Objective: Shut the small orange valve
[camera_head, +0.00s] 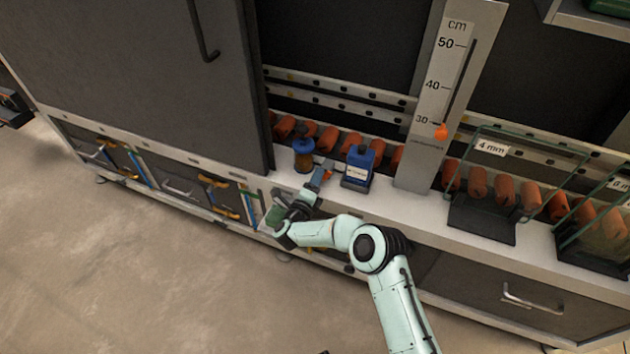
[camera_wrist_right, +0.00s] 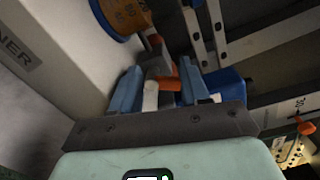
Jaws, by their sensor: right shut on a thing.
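The small orange valve (camera_head: 327,176) is on the white ledge of the machine, between a blue and amber container and a blue bottle. In the right wrist view its orange handle (camera_wrist_right: 164,81) and grey stem sit between the blue fingers. My right gripper (camera_head: 318,179) is shut on the valve; the fingers (camera_wrist_right: 158,88) hide part of it. Its exact handle angle is hard to tell. My left gripper is not in view.
A cm scale (camera_head: 433,95) with an orange pointer (camera_head: 440,131) rises to the right. Glass-sided racks (camera_head: 485,215) stand further right. The floor in front is clear.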

